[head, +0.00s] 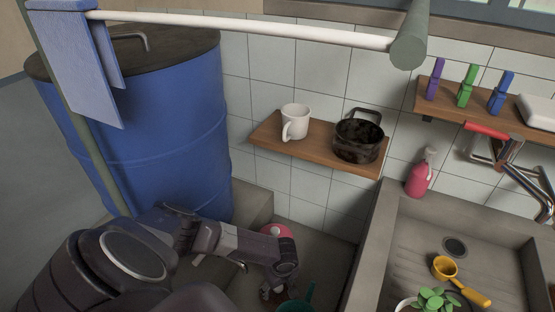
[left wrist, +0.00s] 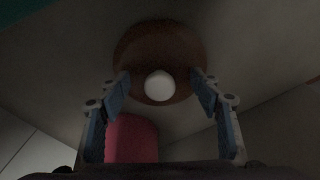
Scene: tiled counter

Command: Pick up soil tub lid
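The lid (left wrist: 160,45) is a dark reddish-brown disc with a round white knob (left wrist: 159,85), seen in the left wrist view. It lies on a grey surface. My left gripper (left wrist: 160,92) is open, with a blue-padded finger on each side of the knob; I cannot tell whether they touch it. A red, rounded body (left wrist: 131,138), perhaps the tub, is close below the lid in that picture. In the head view my left gripper (head: 275,292) points down beside the sink and mostly hides the lid. My right gripper is not in view.
A pink-red round thing with a white spot (head: 276,231) stands behind my left gripper. A teal object (head: 297,300) is close to its right. A blue barrel (head: 165,130) stands at left, and the concrete sink (head: 408,235) walls the right side.

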